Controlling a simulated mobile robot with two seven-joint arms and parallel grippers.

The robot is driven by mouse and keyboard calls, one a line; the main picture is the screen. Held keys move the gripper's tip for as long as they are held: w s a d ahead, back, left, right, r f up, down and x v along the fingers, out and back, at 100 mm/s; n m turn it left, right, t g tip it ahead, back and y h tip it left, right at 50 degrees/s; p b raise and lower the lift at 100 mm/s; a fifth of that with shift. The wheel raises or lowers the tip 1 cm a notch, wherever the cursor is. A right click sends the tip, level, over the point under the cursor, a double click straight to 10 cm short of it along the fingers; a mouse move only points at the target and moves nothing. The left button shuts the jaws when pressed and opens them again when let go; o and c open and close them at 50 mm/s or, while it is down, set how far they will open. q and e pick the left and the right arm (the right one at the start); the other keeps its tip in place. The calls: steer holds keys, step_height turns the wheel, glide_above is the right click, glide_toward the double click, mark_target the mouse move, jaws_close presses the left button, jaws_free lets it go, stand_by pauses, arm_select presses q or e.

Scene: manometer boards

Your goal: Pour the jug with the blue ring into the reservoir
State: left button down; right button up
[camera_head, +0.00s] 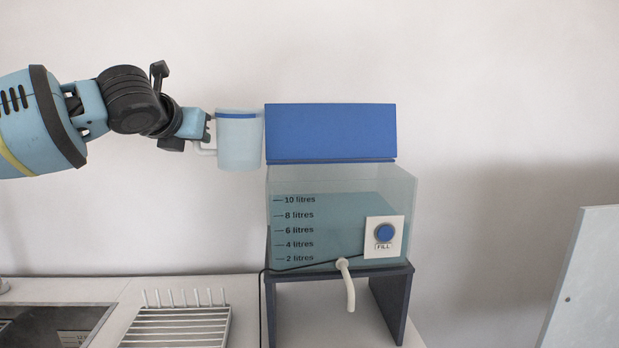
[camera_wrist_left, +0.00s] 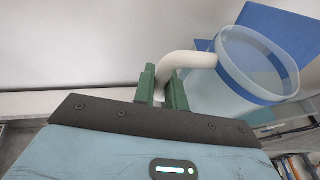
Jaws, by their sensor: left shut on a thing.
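The jug with the blue ring (camera_head: 239,145) is translucent with a white handle. My left gripper (camera_head: 204,146) is shut on that handle and holds the jug upright in the air, left of the reservoir's raised blue lid. In the left wrist view the green fingers (camera_wrist_left: 162,90) close on the handle, and the jug (camera_wrist_left: 215,95) stands to their right with its blue band round the rim. The clear reservoir (camera_head: 340,220) stands on a dark stand, with blue-green liquid up to about the 10 litres mark. Its blue lid (camera_head: 331,132) stands open. My right gripper is out of view.
A panel with a blue FILL button (camera_head: 384,235) and a pale spout (camera_head: 347,283) are on the reservoir's front. A white drying rack (camera_head: 180,325) and a sink (camera_head: 45,325) are at the lower left. A grey panel (camera_head: 585,280) stands at the right.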

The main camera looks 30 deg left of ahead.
arm_select(q)
steer(key=shift+a+f, duration=0.15)
steer(key=shift+f, duration=0.15)
steer(key=shift+r, duration=3.05)
steer(key=shift+f, duration=0.1)
